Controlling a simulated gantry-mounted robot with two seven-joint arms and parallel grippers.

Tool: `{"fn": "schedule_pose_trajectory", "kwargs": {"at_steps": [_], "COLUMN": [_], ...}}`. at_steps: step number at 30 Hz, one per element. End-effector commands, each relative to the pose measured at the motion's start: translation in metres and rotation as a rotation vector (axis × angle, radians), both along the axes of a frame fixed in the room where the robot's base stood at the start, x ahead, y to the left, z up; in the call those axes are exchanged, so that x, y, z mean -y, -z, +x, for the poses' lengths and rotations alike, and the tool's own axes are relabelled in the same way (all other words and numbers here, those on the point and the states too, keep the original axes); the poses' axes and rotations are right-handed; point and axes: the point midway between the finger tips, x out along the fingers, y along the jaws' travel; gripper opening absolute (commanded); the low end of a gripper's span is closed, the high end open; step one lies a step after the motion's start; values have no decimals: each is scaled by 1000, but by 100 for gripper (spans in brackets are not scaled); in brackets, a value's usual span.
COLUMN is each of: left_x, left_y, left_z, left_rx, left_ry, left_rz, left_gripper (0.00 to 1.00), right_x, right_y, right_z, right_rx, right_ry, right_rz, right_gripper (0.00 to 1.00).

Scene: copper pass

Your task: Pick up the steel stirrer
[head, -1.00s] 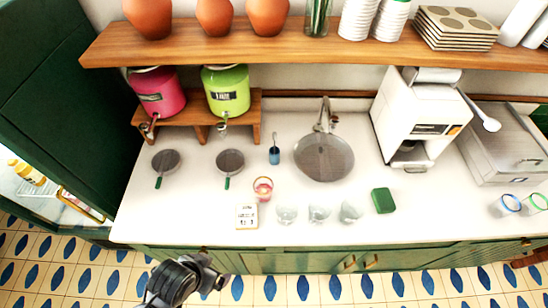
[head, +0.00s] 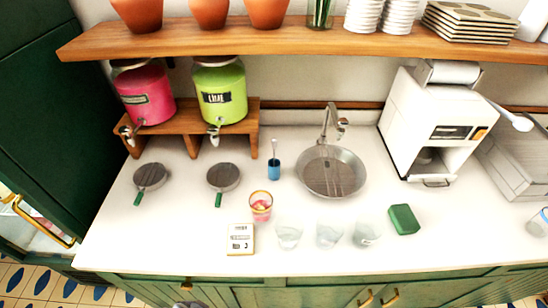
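A thin steel stirrer (head: 274,147) stands upright in a small blue cup (head: 274,170) on the white counter, left of the round sink. Its lower end is hidden inside the cup. Neither of my grippers shows in the head view. Only a small grey piece, which may be part of my arm, shows at the bottom edge.
A glass with pink contents (head: 261,206), a white label card (head: 240,239), several clear glasses and a green sponge (head: 404,219) line the counter's front. Two strainers lie left. Pink and green dispensers (head: 220,92) stand behind. A wooden shelf (head: 280,37) overhangs the back.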

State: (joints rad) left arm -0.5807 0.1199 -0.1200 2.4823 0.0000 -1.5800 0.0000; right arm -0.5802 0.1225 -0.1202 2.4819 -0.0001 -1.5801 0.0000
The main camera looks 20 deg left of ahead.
Motion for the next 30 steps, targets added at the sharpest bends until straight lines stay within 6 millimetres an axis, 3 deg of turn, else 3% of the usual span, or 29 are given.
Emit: {"fn": "schedule_pose_trajectory", "kwargs": {"at_steps": [7, 18, 30], "left_x": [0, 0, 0], "left_y": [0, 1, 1], "left_z": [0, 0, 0], "left_rx": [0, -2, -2], "left_ry": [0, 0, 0], "left_rz": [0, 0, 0], "left_gripper": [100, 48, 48], "right_x": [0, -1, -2], "right_y": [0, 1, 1], "right_z": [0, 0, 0], "right_rx": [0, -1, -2], "right_ry": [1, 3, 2], "right_rz": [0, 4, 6], "right_gripper": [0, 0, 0]}}
